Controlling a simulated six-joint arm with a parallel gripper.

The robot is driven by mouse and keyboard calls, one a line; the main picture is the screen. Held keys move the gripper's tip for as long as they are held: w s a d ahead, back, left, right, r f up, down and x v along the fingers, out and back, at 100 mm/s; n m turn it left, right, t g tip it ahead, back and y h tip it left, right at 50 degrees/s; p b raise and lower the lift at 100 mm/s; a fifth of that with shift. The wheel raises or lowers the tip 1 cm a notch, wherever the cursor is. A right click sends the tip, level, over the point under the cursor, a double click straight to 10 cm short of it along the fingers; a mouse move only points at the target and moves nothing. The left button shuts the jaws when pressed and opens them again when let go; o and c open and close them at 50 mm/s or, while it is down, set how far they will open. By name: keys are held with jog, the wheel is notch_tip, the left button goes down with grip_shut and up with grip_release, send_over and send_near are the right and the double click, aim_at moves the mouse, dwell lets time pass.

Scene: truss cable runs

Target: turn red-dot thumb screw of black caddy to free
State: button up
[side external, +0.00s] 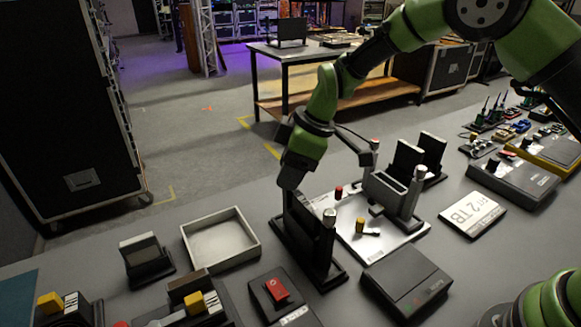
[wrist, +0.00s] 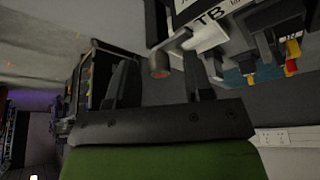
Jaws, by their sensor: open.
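A black caddy (side external: 312,240) with an upright slab stands on a dark base in the lower middle of the side external view. A pale round-topped knob (side external: 330,214) rises at its right end; I cannot make out a red dot on it there. My gripper (side external: 288,186) is just above and left of the caddy's upper edge, and its fingertips are hard to separate from the dark caddy. In the wrist view my gripper (wrist: 158,82) has its two dark fingers apart.
A metal plate (side external: 352,250) with red and yellow knobs lies right of the caddy, with a grey holder (side external: 385,190) behind. A white-rimmed tray (side external: 250,226) is to the left.

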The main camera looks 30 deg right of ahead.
grip_shut()
jog(key=shift+m, duration=0.4)
jog(key=m+t+h, duration=0.1)
jog(key=m, duration=0.2)
jog(key=shift+a+m, duration=0.1)
jog(key=shift+m, duration=0.2)
jog(key=m+h, duration=0.1)
jog(key=m, duration=0.1)
jog(key=m+t+h, duration=0.1)
jog(key=m, duration=0.2)
jog(key=shift+a, duration=0.1)
jog(key=m+h, duration=0.2)
jog(key=m, duration=0.4)
jog(key=shift+a+m+g+h, duration=0.1)
jog(key=shift+m+g+h, duration=0.3)
jog(key=shift+m, duration=0.7)
jog(key=shift+m+g+h, duration=0.3)
jog(key=shift+m+h, duration=0.2)
jog(key=shift+m, duration=0.6)
